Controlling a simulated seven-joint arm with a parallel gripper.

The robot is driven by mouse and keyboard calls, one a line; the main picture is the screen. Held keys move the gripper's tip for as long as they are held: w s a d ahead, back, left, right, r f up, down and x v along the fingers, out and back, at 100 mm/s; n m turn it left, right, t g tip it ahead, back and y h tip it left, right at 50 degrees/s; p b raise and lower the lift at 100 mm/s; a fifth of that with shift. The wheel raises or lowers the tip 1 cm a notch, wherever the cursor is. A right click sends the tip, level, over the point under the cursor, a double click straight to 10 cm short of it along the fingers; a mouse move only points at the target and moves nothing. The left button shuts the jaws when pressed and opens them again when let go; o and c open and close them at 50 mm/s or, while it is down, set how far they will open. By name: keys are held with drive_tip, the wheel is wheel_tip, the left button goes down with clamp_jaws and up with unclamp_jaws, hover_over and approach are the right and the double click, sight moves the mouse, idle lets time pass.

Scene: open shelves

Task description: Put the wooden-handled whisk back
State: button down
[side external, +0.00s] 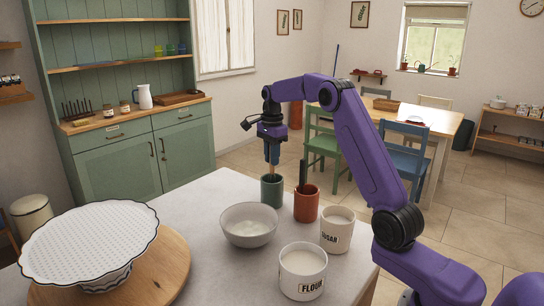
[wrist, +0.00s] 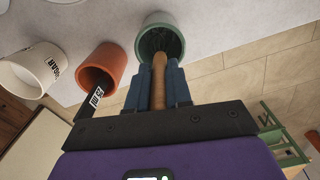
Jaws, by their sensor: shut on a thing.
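My gripper (side external: 271,155) points down over the counter, its blue fingers shut on the wooden handle of the whisk (wrist: 159,78). In the side view a short stretch of the handle (side external: 271,171) shows below the fingers. The whisk is upright, its lower end inside the dark green pot (side external: 271,194). In the wrist view thin wires show within the green pot (wrist: 143,42), below the handle. I cannot tell whether the whisk touches the pot's bottom.
An orange-red pot (side external: 306,207) with a dark-handled utensil (side external: 302,174) stands close beside the green pot. A sugar canister (side external: 336,232), a flour canister (side external: 303,275) and a white bowl (side external: 249,226) are nearby. A patterned dish (side external: 88,240) sits on a wooden board at the left. The counter's back left is clear.

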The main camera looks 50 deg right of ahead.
drive_tip(key=c, duration=1)
unclamp_jaws()
drive_tip(key=shift+f, duration=0.1)
drive_tip(key=shift+c, duration=0.2)
wheel_tip(320, 180, up, 11)
drive_tip(key=shift+f, duration=0.15)
drive_tip(key=shift+r, duration=0.8)
drive_tip(key=shift+a, duration=0.1)
